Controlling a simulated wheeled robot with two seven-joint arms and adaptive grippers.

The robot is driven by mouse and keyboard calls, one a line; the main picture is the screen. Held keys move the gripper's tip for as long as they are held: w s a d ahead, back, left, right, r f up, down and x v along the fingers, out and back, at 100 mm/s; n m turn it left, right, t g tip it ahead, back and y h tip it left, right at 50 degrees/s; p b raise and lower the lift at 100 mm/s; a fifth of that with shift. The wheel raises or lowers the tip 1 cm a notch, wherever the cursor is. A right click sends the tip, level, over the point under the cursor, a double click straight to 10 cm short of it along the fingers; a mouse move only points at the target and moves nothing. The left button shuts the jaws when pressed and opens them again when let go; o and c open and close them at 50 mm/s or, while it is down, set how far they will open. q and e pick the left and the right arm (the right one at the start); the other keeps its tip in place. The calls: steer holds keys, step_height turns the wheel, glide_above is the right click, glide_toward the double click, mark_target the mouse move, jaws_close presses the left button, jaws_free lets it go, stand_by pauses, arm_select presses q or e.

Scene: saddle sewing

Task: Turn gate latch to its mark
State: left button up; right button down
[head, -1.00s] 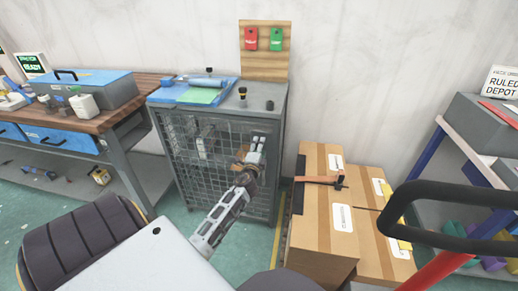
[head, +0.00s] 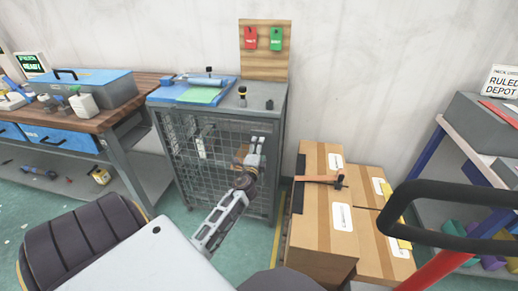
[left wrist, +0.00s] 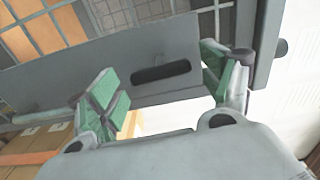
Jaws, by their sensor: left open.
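The grey wire-mesh cage cabinet (head: 188,172) stands in the middle of the head view, its mesh front facing me. My left gripper (head: 257,145) is at the upper right part of that front, its fingers pointing up. In the left wrist view the left gripper (left wrist: 165,90) is open, with green-padded fingers well apart and nothing between them. Beyond the fingers is a grey metal bar (left wrist: 60,85) with a dark rounded slot or handle (left wrist: 160,72). I cannot tell whether this is the gate latch. No mark can be made out. My right gripper is not in view.
Cardboard boxes (head: 322,222) stand right of the cabinet, with a hammer-like tool (head: 320,180) on top. A wooden workbench (head: 110,122) is at the left, and a black handle loop (head: 450,188) is close at the right. Blue trays and small items lie on the cabinet top.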

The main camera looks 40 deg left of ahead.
arm_select(q)
steer(key=v, duration=1)
steer(key=shift+s, duration=0.25)
steer(key=shift+r, duration=0.1)
stand_by(0.5)
